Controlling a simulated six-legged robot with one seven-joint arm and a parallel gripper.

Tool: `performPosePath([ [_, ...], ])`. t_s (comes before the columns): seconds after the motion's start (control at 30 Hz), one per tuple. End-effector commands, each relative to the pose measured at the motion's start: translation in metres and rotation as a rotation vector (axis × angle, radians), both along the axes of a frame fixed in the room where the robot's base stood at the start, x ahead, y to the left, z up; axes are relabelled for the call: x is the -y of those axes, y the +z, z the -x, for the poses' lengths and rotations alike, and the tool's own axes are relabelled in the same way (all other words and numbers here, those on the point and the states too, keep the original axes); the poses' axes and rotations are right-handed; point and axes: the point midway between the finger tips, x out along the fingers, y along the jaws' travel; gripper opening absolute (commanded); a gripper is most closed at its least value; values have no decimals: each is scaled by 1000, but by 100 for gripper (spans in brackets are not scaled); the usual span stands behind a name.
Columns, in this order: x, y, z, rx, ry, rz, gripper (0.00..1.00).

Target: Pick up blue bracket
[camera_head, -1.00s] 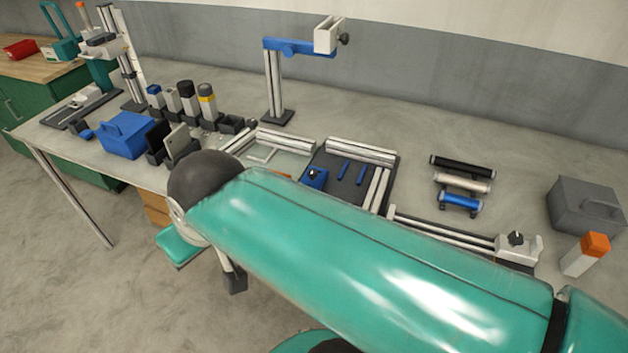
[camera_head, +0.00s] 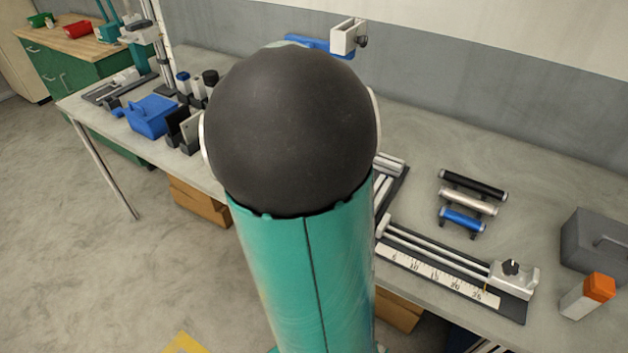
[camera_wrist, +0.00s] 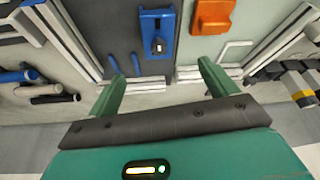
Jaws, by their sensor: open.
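The blue bracket (camera_wrist: 157,20) is in the wrist view, at the top middle. In the head view my arm hides the bracket and the gripper.
Two slim blue bars (camera_wrist: 136,64) lie left of the bracket, and an orange block (camera_wrist: 212,16) lies right. Pale rails (camera_wrist: 75,45) edge the panel. In the head view, a ruler rail (camera_head: 440,270), a rack of cylinders (camera_head: 465,200) and a grey box (camera_head: 595,240) stand on the right.

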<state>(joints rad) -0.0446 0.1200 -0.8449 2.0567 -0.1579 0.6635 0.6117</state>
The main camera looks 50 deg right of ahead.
Motion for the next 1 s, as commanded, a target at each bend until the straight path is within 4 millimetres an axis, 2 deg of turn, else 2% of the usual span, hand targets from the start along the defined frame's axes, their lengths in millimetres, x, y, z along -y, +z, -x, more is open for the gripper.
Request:
performPosePath([
  [0.4,27,-63,-6,-4,-6,-1,85],
  [0.67,34,-83,-7,-1,-1,-2,85],
  [0.9,48,-115,-6,-3,0,-2,85],
  [1.0,51,-123,-8,-1,1,-2,85],
])
